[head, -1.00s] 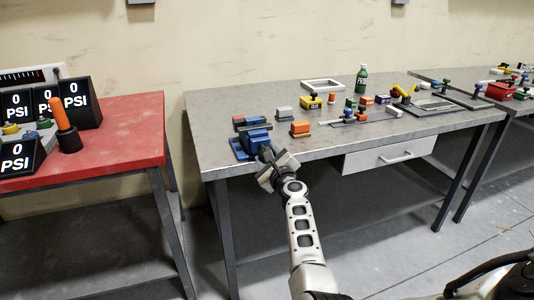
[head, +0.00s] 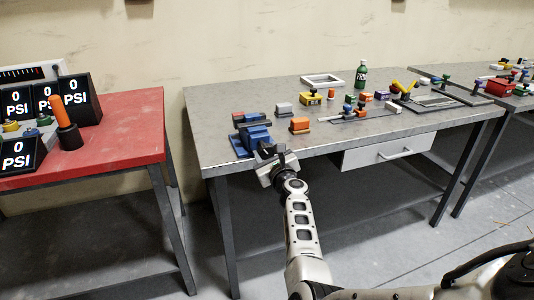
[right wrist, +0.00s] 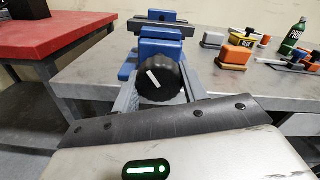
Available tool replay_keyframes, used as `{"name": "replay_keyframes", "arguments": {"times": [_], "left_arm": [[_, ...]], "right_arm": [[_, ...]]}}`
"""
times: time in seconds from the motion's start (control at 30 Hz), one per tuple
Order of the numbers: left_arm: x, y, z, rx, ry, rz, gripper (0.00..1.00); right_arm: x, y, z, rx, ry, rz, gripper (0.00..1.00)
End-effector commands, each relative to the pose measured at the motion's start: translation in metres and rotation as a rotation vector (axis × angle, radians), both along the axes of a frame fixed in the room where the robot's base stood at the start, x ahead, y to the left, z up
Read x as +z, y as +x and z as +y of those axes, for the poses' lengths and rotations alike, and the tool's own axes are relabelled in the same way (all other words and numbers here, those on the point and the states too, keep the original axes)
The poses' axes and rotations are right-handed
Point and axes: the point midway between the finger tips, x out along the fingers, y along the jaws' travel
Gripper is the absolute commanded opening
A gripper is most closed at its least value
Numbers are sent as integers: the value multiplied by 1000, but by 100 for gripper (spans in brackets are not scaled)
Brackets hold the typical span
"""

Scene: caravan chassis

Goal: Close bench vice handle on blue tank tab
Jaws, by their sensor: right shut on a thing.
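The blue bench vice (head: 250,138) sits at the front left corner of the grey workbench. It also shows in the right wrist view (right wrist: 160,47), with its dark grey jaws (right wrist: 152,24) at the far end. The vice handle is a round black knob (right wrist: 158,80) with a white mark, facing my wrist camera. My right gripper (head: 268,157) is at the front of the vice, shut on this knob; its grey fingers (right wrist: 160,95) lie on both sides of it. Whether a tank tab sits between the jaws, I cannot tell. My left gripper is not in view.
An orange block (head: 299,125) and a grey block (head: 284,109) stand right of the vice. A red table (head: 125,130) with PSI displays stands at left, across a gap.

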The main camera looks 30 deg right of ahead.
Motion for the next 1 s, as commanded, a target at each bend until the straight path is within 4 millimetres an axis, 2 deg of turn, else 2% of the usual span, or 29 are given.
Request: {"name": "replay_keyframes", "arguments": {"times": [0.03,0.87,0.9,0.93,1.0], "left_arm": [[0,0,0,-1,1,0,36],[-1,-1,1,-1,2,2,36],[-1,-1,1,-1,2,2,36],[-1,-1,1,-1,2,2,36],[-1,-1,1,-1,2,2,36]], "right_arm": [[-7,-2,1,2,8,9,20],[-6,-2,2,3,13,8,20],[-6,-2,2,3,13,8,54],[-6,-2,2,3,12,7,63],[-5,-1,2,3,12,6,65]]}}
